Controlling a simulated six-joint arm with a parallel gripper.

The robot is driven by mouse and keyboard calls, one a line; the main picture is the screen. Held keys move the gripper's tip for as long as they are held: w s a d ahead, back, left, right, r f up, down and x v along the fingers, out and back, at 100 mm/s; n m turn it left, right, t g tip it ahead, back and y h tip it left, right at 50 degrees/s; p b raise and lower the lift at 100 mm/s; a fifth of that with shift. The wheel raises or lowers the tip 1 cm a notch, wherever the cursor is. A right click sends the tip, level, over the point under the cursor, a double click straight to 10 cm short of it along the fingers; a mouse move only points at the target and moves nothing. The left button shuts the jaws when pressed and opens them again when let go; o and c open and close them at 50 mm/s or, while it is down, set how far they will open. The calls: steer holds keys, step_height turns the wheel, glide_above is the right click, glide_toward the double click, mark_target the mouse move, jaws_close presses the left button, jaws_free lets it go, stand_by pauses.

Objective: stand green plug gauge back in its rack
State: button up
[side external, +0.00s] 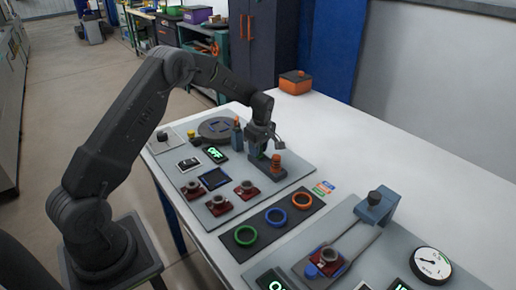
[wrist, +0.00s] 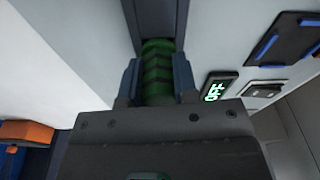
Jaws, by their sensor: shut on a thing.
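My gripper (wrist: 157,80) is shut on the green plug gauge (wrist: 158,62), whose ribbed green body shows between the two fingers in the wrist view. The dark rack (wrist: 160,14) runs up behind the gauge in that view. In the side view my gripper (side external: 264,138) is over the rack (side external: 278,176). An orange plug gauge (side external: 276,162) stands upright at the rack's near end. The green gauge is mostly hidden there by the gripper. I cannot tell whether its lower end is in a rack hole or just above it.
A blue piece with an orange top (side external: 238,133) stands left of my gripper. A panel reading OFF (side external: 215,154), red blocks (side external: 220,205) and green, blue and orange rings (side external: 274,216) lie nearer the camera. An orange-and-black box (side external: 295,82) sits farther back.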

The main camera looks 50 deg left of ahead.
steer(key=o, duration=1)
steer(key=shift+o, duration=0.4)
steer(key=o, duration=0.3)
steer(key=shift+r, duration=3.5)
